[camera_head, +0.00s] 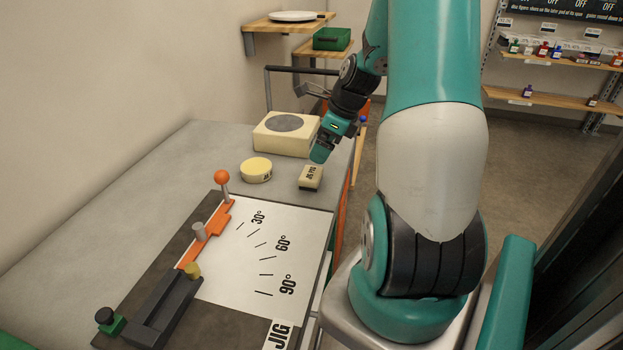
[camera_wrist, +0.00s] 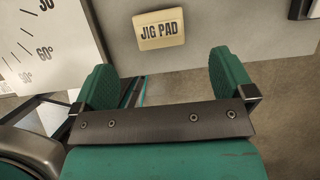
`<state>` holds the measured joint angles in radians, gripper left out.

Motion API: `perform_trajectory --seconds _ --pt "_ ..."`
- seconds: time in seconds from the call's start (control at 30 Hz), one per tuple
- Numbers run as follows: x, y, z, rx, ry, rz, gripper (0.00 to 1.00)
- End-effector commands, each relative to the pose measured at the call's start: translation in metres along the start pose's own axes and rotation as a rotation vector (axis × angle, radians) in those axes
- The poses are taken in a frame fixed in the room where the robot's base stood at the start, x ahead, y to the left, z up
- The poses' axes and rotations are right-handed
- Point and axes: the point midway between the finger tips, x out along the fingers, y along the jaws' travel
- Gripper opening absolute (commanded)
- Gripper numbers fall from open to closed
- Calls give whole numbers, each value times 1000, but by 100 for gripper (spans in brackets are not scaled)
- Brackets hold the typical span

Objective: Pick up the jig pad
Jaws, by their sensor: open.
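The jig pad (camera_head: 310,177) is a small cream block with dark lettering, lying on the grey table near its right edge. In the wrist view the jig pad (camera_wrist: 160,30) shows its "JIG PAD" label at the top, beyond the fingertips and between their lines. My gripper (camera_head: 321,152) is just above and behind the pad in the head view, apart from it. In the wrist view my gripper (camera_wrist: 160,75) has two green fingers spread wide with nothing between them.
A round cream puck (camera_head: 256,170) lies left of the pad. A cream box with a grey disc (camera_head: 286,134) stands behind. The white angle board (camera_head: 270,250) and an orange lever (camera_head: 208,235) are in front. The table's right edge is close to the pad.

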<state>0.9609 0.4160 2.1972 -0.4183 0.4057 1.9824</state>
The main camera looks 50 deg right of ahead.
Motion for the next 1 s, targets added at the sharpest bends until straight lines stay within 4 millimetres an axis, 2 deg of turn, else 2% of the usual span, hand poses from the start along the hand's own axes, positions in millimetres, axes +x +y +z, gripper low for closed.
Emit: perform_trajectory --seconds 0.1,0.2,0.43,0.7,1.0 --pt "26 2 0 -2 1 6 100" --pt "40 1 0 -2 1 3 100" --pt "56 1 -2 -3 1 3 100" --pt "95 3 -8 -3 0 3 100" --pt "101 2 -8 -4 -1 -1 100"
